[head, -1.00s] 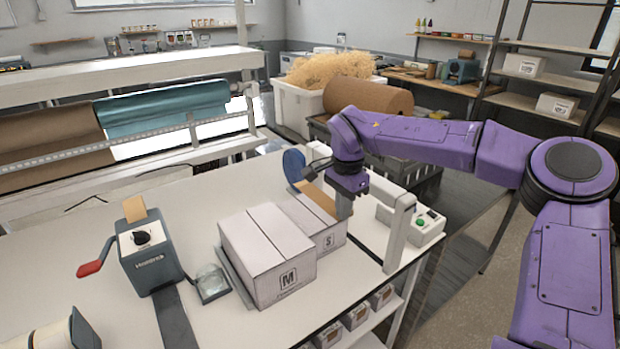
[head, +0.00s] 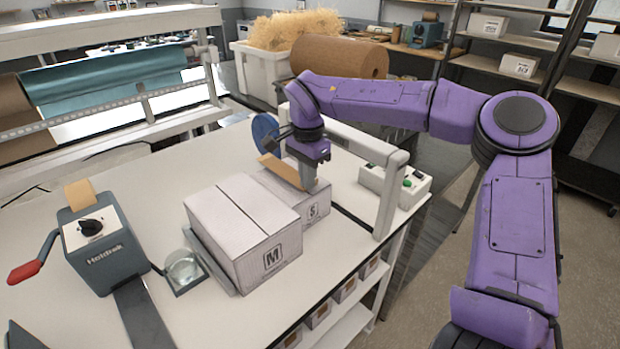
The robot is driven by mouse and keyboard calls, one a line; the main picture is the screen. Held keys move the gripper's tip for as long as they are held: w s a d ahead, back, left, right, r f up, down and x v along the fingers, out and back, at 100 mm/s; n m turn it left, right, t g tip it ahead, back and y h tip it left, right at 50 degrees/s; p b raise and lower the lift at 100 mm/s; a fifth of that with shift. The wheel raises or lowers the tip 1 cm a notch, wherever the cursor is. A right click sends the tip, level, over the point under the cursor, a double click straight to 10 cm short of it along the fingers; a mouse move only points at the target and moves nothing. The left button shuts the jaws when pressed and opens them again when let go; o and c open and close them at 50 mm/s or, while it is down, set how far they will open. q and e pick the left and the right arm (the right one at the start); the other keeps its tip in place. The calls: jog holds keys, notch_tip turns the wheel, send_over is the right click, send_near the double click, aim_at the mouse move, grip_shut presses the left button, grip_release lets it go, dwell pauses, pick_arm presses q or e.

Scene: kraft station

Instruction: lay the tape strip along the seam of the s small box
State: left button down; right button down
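The S small box (head: 318,212) is white and closed. It stands behind the larger white M box (head: 240,230), which hides part of it. My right gripper (head: 309,184) points down at the top of the S box. It appears shut on one end of a tan tape strip (head: 271,168), which sticks out to the left over the box top. I cannot tell whether the strip touches the box; the arm and the M box hide most of the seam. My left gripper is not in view.
A tape dispenser (head: 100,250) with a tan tape end stands at the left, beside a small glass dish (head: 184,268). A button box (head: 395,184) is to the right. The front tabletop is partly clear.

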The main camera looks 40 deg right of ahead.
jog(key=shift+w+f+b, duration=0.1)
jog(key=shift+f+b, duration=0.2)
jog(key=shift+f, duration=0.35)
jog(key=shift+s, duration=0.25)
jog(key=shift+s+r, duration=0.1)
jog(key=shift+r, duration=0.1)
jog(key=shift+s+a+p, duration=0.1)
jog(key=shift+s+p, duration=0.05)
jog(key=shift+p, duration=0.25)
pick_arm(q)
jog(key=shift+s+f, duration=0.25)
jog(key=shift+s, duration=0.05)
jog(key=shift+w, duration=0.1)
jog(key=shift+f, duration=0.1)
pick_arm(e)
jog(key=shift+f, duration=0.4)
jog(key=c, duration=1.3)
grip_release()
